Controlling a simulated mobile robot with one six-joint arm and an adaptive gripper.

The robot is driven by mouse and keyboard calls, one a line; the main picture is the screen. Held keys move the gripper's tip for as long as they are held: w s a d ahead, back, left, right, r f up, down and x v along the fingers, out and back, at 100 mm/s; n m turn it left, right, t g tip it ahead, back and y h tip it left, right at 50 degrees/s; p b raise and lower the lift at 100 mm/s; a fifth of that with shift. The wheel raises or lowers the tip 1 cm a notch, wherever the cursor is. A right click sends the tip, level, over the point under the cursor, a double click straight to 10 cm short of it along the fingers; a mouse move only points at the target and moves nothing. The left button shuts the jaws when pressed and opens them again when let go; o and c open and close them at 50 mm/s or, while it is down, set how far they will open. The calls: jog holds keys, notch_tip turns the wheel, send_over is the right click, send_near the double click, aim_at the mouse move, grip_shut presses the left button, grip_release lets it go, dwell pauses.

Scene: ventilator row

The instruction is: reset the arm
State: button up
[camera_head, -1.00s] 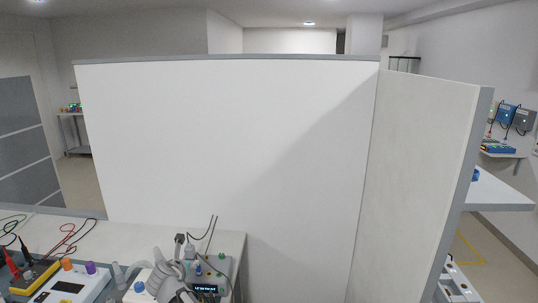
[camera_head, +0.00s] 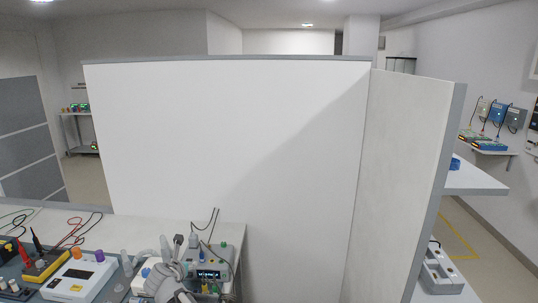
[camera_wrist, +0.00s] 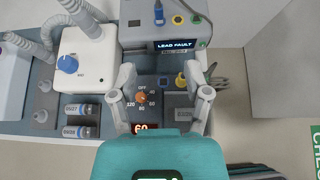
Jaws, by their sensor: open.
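My gripper (camera_wrist: 160,72) is open in the wrist view, its two grey fingers spread apart with nothing between them. Beneath it is a dark panel with an orange knob (camera_wrist: 141,98) ringed by numbers and a red lit "60" display (camera_wrist: 152,127). A grey box (camera_wrist: 160,32) with a screen reading "LEAD FAULT" is just beyond the fingertips. In the head view, grey arm-like parts and hoses overlap near the bottom, and I cannot make out the gripper there.
A white unit with a blue knob (camera_wrist: 67,65) and hoses stands left of the gripper. The bench (camera_head: 140,232) also holds a yellow meter (camera_head: 46,264) and cables. A tall white partition (camera_head: 230,130) rises behind it, with a side panel (camera_head: 400,180) at the right.

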jog(key=s+d+f+m+g+h+b, duration=0.1)
jog(key=d+f+m+g+b, duration=0.1)
jog(key=d+f+m, duration=0.5)
jog(key=d+m+g+h+b, duration=0.15)
jog(key=d+m, duration=0.25)
jog(key=d, duration=0.6)
jog(key=s+d+f+m+g+b, duration=0.1)
jog(key=d+f+m+g, duration=0.25)
jog(key=d+m, duration=0.4)
jog(key=s+d+f+m+g+y+b, duration=0.15)
jog(key=s+d+f+m, duration=0.25)
jog(key=s+d+m, duration=0.4)
jog(key=s+d+f+m+g+y+b, duration=0.1)
jog(key=s+d+f+m+g+b, duration=0.3)
jog(key=d+m, duration=0.6)
notch_tip(320, 180, up, 12)
jog(key=s+n+p, duration=0.1)
jog(key=p, duration=1.2)
jog(key=shift+d+r+t, duration=0.15)
jog(key=shift+d+t, duration=0.15)
jog(key=shift+t, duration=0.05)
